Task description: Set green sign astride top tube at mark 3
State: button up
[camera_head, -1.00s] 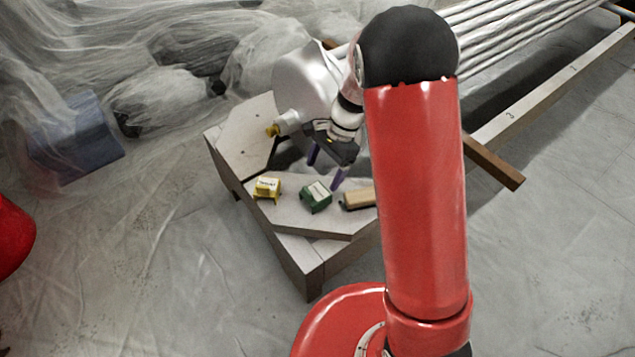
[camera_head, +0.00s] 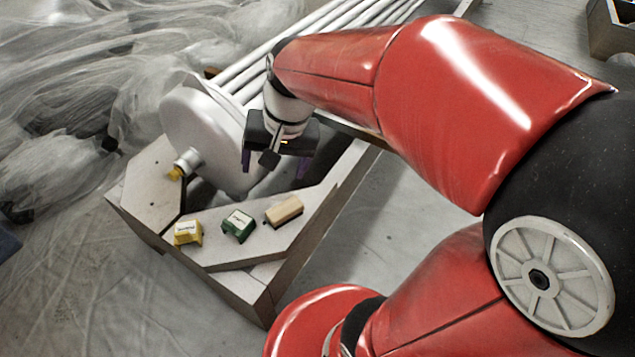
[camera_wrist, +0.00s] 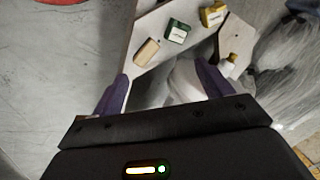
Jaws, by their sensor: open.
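The green sign (camera_head: 238,226), a small block with a white label, sits on the wooden board between a yellow block and a tan block. It also shows in the wrist view (camera_wrist: 177,33), beyond the fingers. My gripper (camera_head: 273,166) is open and empty, with purple fingers pointing down, above and behind the board and apart from the sign. The wrist view shows its fingers (camera_wrist: 161,90) spread wide. The pale tubes (camera_head: 310,42) run away behind the silver round end piece. No mark 3 can be read now.
A yellow block (camera_head: 188,232) with a white label stands left of the sign, and a tan block (camera_head: 284,210) right of it. The silver end piece (camera_head: 205,125) stands close beside my gripper. Sheeted floor (camera_head: 365,225) is clear at right; crumpled plastic (camera_head: 60,75) lies at left.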

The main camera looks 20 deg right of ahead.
jog(key=s+d+r+n+t+h, duration=0.1)
jog(key=s+d+n, duration=0.1)
jog(key=s, duration=0.3)
jog(key=s+d+r+n+t+h, duration=0.1)
jog(key=s+r+n+t, duration=0.1)
jog(key=s, duration=0.3)
jog(key=shift+d+t, duration=0.3)
jog(key=shift+d, duration=0.1)
